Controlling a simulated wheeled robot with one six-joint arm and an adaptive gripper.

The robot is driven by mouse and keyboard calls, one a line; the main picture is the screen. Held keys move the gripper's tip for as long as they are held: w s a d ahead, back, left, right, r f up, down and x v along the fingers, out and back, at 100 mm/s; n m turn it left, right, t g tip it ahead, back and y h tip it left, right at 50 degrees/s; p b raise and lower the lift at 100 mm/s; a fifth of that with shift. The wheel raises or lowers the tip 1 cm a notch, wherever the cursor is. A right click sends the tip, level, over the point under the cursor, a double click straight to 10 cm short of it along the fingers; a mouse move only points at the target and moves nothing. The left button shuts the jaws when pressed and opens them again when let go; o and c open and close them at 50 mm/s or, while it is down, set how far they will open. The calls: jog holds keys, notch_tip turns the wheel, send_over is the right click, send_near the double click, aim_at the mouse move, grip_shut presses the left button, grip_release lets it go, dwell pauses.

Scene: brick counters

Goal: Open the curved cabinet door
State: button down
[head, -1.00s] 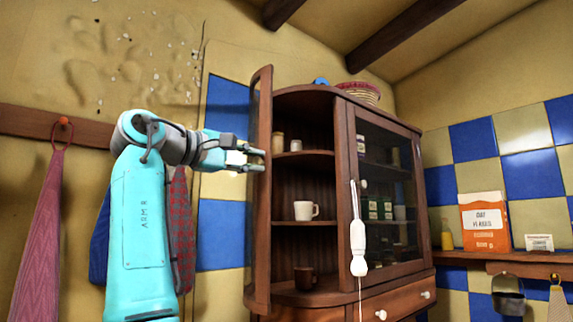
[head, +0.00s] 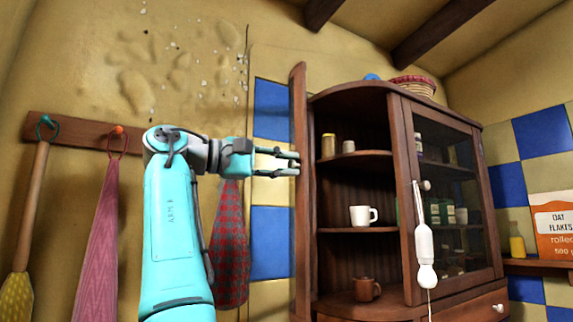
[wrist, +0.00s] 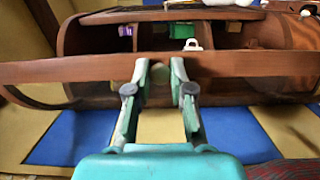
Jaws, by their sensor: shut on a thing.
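The curved cabinet door (head: 299,190) stands swung out at the left side of the brown cabinet (head: 400,150), almost edge-on in the head view. The rounded shelves behind it are exposed. My gripper (head: 296,162) reaches the door from the left at about mid-height. In the wrist view, the door's brown wood (wrist: 250,66) crosses the picture, and my gripper (wrist: 160,74) has its two fingers on either side of a pale round knob (wrist: 159,72). The fingers are shut on this knob, which they partly hide.
A white mug (head: 361,216), a brown mug (head: 366,289) and small jars (head: 328,146) stand on the open shelves. A white hanging utensil (head: 425,245) is in front of the glass door. Cloths (head: 231,240) hang on the wall behind my arm.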

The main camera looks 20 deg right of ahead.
jog(key=c, duration=1)
grip_release()
jog(key=shift+d, duration=0.1)
jog(key=a, duration=0.8)
jog(key=s+a, duration=0.1)
jog(key=a, duration=0.3)
jog(key=shift+s, duration=0.1)
